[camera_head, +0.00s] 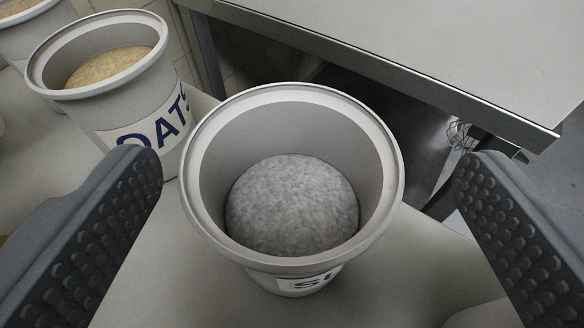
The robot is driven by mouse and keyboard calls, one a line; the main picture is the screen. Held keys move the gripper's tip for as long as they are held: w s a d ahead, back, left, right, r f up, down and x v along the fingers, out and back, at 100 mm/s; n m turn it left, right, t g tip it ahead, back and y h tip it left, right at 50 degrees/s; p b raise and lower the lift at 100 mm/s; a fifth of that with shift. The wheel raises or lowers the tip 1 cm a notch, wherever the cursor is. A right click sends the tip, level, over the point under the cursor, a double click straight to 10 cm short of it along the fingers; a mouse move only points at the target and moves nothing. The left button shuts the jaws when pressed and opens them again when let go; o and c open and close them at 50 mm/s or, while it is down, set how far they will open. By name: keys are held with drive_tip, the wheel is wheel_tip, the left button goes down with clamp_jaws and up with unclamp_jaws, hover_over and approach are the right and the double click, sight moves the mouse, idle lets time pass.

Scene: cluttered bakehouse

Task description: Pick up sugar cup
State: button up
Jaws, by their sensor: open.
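The sugar cup (205,190) is a light grey round tub in the middle of the view. It stands upright on a pale surface and holds a mound of grey-white grains. Its label is partly hidden under the curve of the tub, and only the letters "SU" show. My gripper (308,190) is open, with one dark studded finger at the left and one at the right. The cup lies between the two fingers in the picture, with a visible gap on each side. I cannot tell how far beyond the fingertips the cup is.
An oats tub (118,105) stands close behind the sugar cup at upper left, and another tub (35,38) is cut off behind it. A metal-edged table (450,50) lies at upper right across a dark gap. A wire whisk (460,136) shows partly behind the right finger.

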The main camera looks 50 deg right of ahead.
sight(293, 120)
drive_tip(key=shift+a+b+x, duration=0.2)
drive_tip(key=shift+b+x, duration=0.2)
drive_tip(key=shift+x, duration=2.3)
drive_tip(key=shift+w+f, duration=0.1)
drive_tip(key=shift+w, duration=0.05)
drive_tip(key=c, duration=1.1)
